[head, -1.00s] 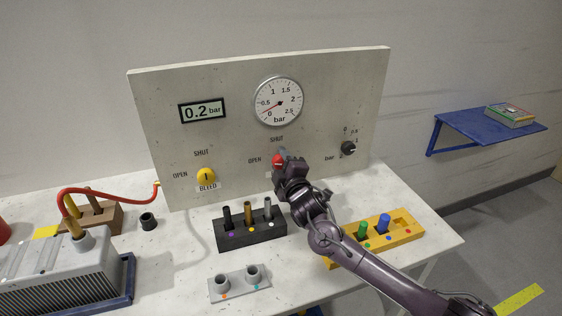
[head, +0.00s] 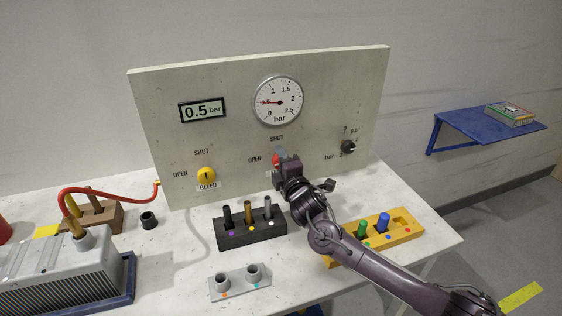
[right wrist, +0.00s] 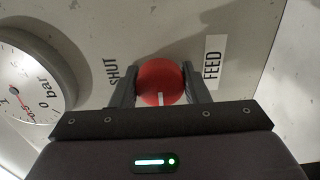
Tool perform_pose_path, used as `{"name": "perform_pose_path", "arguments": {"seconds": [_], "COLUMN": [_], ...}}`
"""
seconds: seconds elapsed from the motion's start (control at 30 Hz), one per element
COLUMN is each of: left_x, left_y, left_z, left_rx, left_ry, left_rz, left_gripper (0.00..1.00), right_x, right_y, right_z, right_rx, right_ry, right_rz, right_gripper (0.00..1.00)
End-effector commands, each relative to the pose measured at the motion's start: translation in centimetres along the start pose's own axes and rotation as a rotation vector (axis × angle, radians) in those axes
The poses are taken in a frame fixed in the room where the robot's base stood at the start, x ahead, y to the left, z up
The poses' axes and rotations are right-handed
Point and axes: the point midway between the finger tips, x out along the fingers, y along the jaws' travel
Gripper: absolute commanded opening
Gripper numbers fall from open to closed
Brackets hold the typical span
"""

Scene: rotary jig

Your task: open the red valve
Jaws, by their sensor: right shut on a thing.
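The red valve (head: 276,160) is a round knob low on the upright grey panel (head: 330,100), with SHUT above it and OPEN to its left. My right gripper (head: 279,164) is at the panel and covers part of the knob. In the right wrist view the red valve (right wrist: 160,82) sits between the fingers of my right gripper (right wrist: 162,88), which are shut on its sides. Its white mark points about a quarter turn away from SHUT, towards the OPEN side. The OPEN label is hidden in that view. My left gripper is not in view.
A yellow bleed knob (head: 206,175) is to the left, a black selector knob (head: 348,147) to the right. A black peg block (head: 250,236) and a yellow tray (head: 405,236) stand below.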

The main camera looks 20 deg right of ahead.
Motion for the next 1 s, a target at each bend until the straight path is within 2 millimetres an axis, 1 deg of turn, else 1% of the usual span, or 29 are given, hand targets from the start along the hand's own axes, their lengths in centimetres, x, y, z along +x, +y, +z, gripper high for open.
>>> {"name": "perform_pose_path", "arguments": {"seconds": [0.13,0.17,0.3,0.57,0.67,0.77,1.0], "left_x": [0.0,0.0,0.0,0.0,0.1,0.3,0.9], "left_y": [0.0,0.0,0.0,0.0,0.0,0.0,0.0], "left_z": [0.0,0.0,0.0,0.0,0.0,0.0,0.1], "left_rx": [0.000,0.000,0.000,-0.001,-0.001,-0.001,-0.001], "left_ry": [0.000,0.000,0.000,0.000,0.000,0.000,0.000], "left_rz": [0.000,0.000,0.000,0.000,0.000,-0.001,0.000], "left_gripper": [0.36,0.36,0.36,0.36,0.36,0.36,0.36], "right_x": [0.0,0.0,0.0,0.0,-0.5,-1.7,-5.7], "right_y": [-0.1,-0.1,-0.1,-0.1,-0.1,-0.3,-0.2], "right_z": [-0.1,-0.1,-0.1,0.0,0.0,0.0,0.0], "right_rx": [-0.002,-0.002,-0.001,0.000,0.001,0.000,0.000], "right_ry": [0.002,0.002,0.002,0.001,0.001,0.002,0.002], "right_rz": [-0.002,-0.002,-0.001,-0.001,-0.001,-0.002,-0.002], "right_gripper": [0.19,0.45,0.63,0.63,0.63,0.63,0.63]}}
